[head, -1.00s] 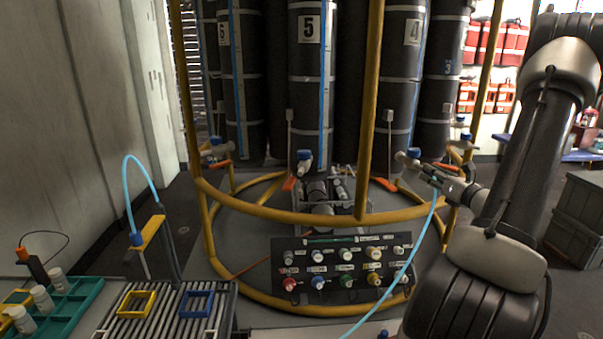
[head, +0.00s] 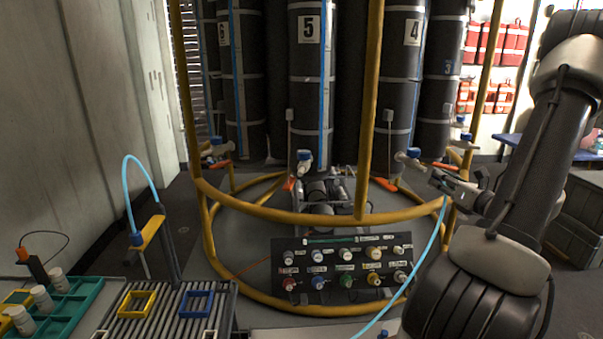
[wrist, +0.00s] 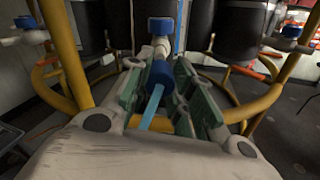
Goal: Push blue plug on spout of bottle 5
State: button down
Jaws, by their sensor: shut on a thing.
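Bottle 5 (head: 310,95) is a tall dark cylinder with a white number label and a blue stripe. A spout with a blue knob (head: 304,156) shows at its foot. My gripper (head: 440,181) is at the right, just right of and below the spout under bottle 4 in the picture. In the wrist view my gripper (wrist: 160,88) is shut on the blue plug (wrist: 161,73), between green pads. A light blue hose (head: 426,250) runs from it. A pale spout with a blue knob (wrist: 161,26) is straight ahead of the plug; its bottle number is out of view. Contact cannot be told.
A yellow tube frame (head: 290,215) rings the bottles, with uprights near my arm. The spout under bottle 4 (head: 404,157) is close to my gripper. A dark panel of coloured knobs (head: 345,270) stands in front. A roller rack (head: 170,318) and green tray (head: 85,300) are at left.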

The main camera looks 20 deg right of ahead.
jog(key=shift+s, duration=1)
